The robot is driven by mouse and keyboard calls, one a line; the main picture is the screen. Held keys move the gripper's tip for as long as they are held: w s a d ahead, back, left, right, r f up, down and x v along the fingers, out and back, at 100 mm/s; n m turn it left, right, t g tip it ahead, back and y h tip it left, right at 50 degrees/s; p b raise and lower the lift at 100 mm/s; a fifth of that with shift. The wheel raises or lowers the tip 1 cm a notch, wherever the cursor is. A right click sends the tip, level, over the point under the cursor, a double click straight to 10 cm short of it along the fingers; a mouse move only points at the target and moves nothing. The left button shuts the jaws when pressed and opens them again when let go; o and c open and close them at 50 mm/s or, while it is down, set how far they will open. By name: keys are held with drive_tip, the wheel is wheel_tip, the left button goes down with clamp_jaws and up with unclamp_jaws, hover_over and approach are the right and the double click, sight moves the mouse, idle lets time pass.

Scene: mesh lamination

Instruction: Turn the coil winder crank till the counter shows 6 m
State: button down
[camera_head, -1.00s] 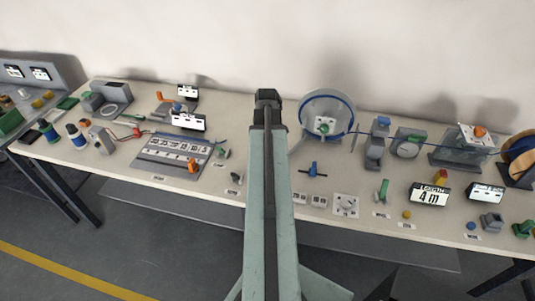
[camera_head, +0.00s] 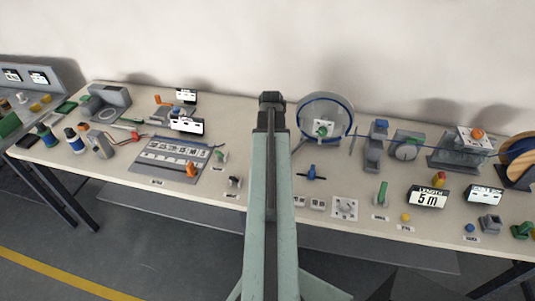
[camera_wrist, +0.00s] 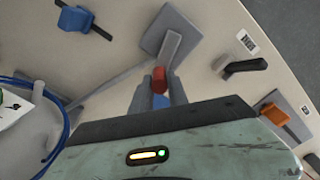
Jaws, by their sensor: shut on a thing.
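The counter (camera_head: 428,198) on the right of the bench reads 5 m. The coil winder (camera_head: 350,120) is a round clear-sided drum with blue line on its rim, just right of my arm. In the wrist view my gripper (camera_wrist: 159,84) is shut on the red knob of the crank (camera_wrist: 172,48), whose grey lever reaches up from the knob to a grey square plate. A bit of blue shows between the fingers below the red. In the head view my arm hides the crank. Part of the drum with its blue line (camera_wrist: 66,125) also shows in the wrist view.
Blue line runs right from the drum past a grey stand (camera_head: 373,152) and a round gauge (camera_head: 405,147) to a wooden reel (camera_head: 520,163). A blue-handled clamp (camera_wrist: 75,20) and a black lever (camera_wrist: 245,66) lie to either side of the crank.

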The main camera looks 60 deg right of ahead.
drive_tip(key=s+m, duration=0.1)
drive_tip(key=m, duration=0.2)
drive_tip(key=s+m, duration=0.2)
drive_tip(key=m, duration=0.1)
drive_tip(key=s+m, duration=0.1)
drive_tip(key=m, duration=0.3)
drive_tip(key=shift+s+d, duration=0.2)
drive_tip(key=shift+d, duration=0.05)
idle(0.4)
drive_tip(key=c, duration=1.3)
unclamp_jaws()
drive_tip(key=shift+a, duration=0.1)
wheel_tip(320, 180, up, 8)
drive_tip(key=p, duration=0.7)
drive_tip(key=shift+f+p, duration=0.15)
drive_tip(key=shift+p, duration=0.25)
